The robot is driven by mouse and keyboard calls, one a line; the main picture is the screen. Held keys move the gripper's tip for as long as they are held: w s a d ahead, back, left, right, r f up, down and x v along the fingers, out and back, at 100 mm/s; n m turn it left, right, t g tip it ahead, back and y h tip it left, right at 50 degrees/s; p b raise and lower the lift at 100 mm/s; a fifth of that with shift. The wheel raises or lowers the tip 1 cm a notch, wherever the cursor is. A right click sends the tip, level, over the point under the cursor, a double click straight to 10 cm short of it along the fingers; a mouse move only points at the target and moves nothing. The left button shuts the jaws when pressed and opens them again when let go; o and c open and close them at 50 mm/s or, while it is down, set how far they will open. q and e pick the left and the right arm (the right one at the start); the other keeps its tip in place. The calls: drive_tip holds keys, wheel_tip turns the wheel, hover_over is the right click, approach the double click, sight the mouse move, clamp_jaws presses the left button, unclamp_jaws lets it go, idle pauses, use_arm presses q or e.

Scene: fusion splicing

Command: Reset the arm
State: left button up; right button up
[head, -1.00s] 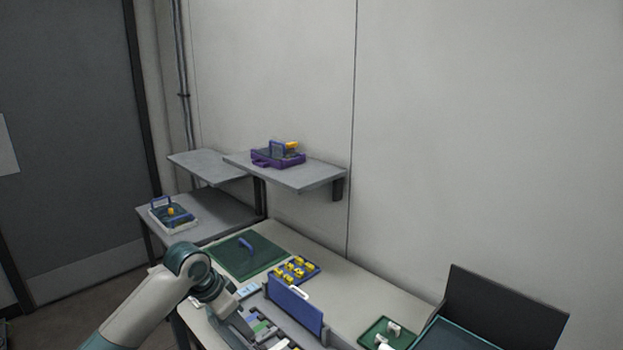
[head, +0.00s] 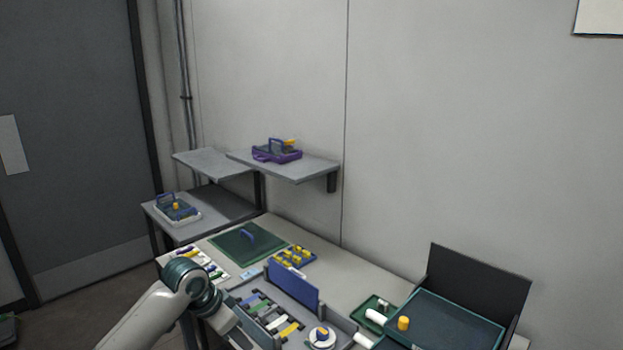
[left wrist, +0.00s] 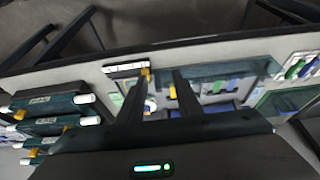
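My left arm (head: 165,305) comes in from the lower left in the head view and reaches the front edge of the workbench (head: 370,276). Its fingers are hard to make out there. In the left wrist view my left gripper (left wrist: 160,92) shows two dark fingers spread apart with no object held between them. The bench edge and several tools lie beyond the fingers. My right gripper is in neither view.
A grey tray with an upright blue panel (head: 292,285) holds several coloured pieces. A green mat (head: 235,252) and a blue tray with yellow pieces lie behind it. A dark open case (head: 460,318) stands at right. Two wall shelves (head: 310,168) hang above.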

use_arm(q)
drive_tip(key=s+d+f+n, duration=0.1)
drive_tip(key=s+d+f, duration=0.1)
drive_tip(key=s+f, duration=0.7)
drive_tip(key=s+d+f+n, duration=0.1)
drive_tip(key=s+f+n, duration=0.1)
drive_tip(key=s+f, duration=0.65)
drive_tip(key=s+a+n+y, duration=0.2)
drive_tip(key=s+a, duration=0.2)
drive_tip(key=s, duration=0.8)
drive_tip(key=s+a+n+y, duration=0.15)
drive_tip(key=s+a, duration=0.25)
drive_tip(key=s, duration=0.9)
wheel_tip(320, 180, down, 28)
drive_tip(key=s+g, duration=0.1)
drive_tip(key=s+a+f+g, duration=0.1)
drive_tip(key=s+a+f, duration=0.2)
drive_tip(key=s+f, duration=1.4)
drive_tip(key=shift+s+a+f, duration=0.2)
drive_tip(key=shift+s+f, duration=0.1)
drive_tip(key=shift+s, duration=0.15)
